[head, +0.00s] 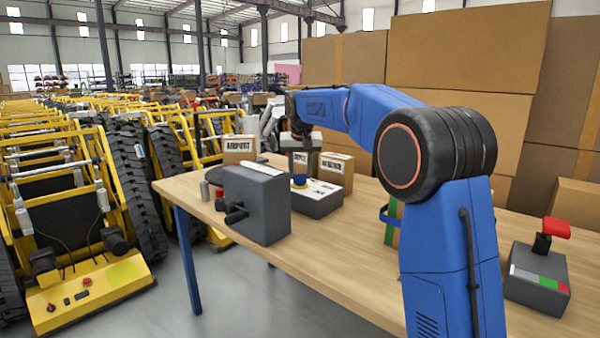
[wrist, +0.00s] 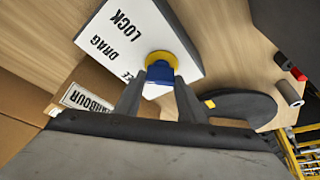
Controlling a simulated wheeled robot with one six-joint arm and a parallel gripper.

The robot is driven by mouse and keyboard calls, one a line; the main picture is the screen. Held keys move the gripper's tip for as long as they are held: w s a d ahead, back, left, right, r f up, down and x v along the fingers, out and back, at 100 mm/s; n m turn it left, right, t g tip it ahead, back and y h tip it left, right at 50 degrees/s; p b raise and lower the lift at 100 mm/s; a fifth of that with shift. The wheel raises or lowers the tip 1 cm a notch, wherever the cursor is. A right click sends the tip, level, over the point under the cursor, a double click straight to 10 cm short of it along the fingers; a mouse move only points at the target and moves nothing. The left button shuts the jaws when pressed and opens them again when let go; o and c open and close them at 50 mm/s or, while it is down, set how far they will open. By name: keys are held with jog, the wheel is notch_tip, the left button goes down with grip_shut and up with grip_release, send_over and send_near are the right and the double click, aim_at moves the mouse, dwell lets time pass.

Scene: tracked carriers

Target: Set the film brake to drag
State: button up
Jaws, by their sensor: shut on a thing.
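The film brake is a dark grey box with a white top (head: 318,203). In the wrist view its white panel (wrist: 170,28) reads LOCK, DRAG and a third word partly hidden. A blue knob (wrist: 158,73) with a yellow ring (wrist: 165,57) stands at the panel's edge; it also shows in the head view (head: 299,181). My gripper (head: 299,168) comes from above, its fingers on either side of the knob, shut on it, as the wrist view (wrist: 160,80) shows. I see no pointer, so I cannot tell which word the knob is set to.
A grey box with a black crank (head: 256,205) stands left of the brake. Cartons (head: 336,172) stand behind it, one marked HARBOUR (wrist: 85,103). A dark disc (wrist: 238,108) lies close by. A red-handled lever box (head: 538,278) is at the right. Table between is mostly clear.

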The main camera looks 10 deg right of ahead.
jog(key=o, duration=1)
jog(key=shift+o, duration=0.2)
jog(key=v, duration=1.7)
jog(key=shift+r, duration=0.2)
jog(key=shift+s+a, duration=0.1)
jog(key=shift+s, duration=0.05)
